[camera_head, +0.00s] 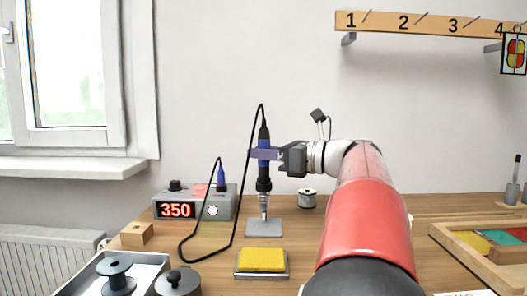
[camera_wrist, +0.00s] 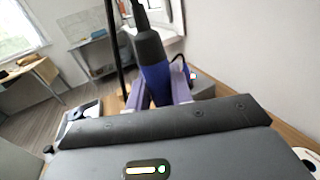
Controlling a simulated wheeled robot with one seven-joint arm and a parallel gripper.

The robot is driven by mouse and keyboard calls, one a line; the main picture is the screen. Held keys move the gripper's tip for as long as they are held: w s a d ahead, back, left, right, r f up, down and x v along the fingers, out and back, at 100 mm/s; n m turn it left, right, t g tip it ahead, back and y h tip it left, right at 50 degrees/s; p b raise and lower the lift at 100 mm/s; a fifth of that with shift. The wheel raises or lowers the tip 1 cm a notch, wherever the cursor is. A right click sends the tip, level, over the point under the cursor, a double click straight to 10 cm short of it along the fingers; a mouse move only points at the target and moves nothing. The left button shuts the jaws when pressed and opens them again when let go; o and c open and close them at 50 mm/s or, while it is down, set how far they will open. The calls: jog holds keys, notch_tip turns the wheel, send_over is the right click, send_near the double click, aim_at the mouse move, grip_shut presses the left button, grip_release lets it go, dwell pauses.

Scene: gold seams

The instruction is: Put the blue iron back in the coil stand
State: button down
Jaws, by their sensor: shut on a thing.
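The blue iron (camera_head: 264,137) stands upright, tip down, with its black cord rising from the top. My gripper (camera_head: 265,154) is shut on its blue handle from the right. In the wrist view the handle (camera_wrist: 157,84) sits between my purple fingers (camera_wrist: 158,95). The coil stand (camera_head: 264,229) has a grey base plate on the table directly below the iron. A metallic coil-like section (camera_head: 264,201) shows just under the iron's black collar, above the plate. I cannot tell how far the iron's shaft is inside the coil.
The grey station (camera_head: 194,205) reading 350 stands left, the cord looping in front. A yellow sponge (camera_head: 262,259) in its tray lies in front of the stand. A solder spool (camera_head: 307,198) stands behind right; a wooden block (camera_head: 137,234) and dark pot (camera_head: 178,283) stand left.

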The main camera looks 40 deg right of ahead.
jog(key=shift+f, duration=0.25)
jog(key=c, duration=0.7)
grip_release()
notch_tip(320, 180, up, 3)
jog(key=p, duration=0.3)
jog(key=shift+r+p, duration=0.3)
jog(key=shift+r, duration=1.7)
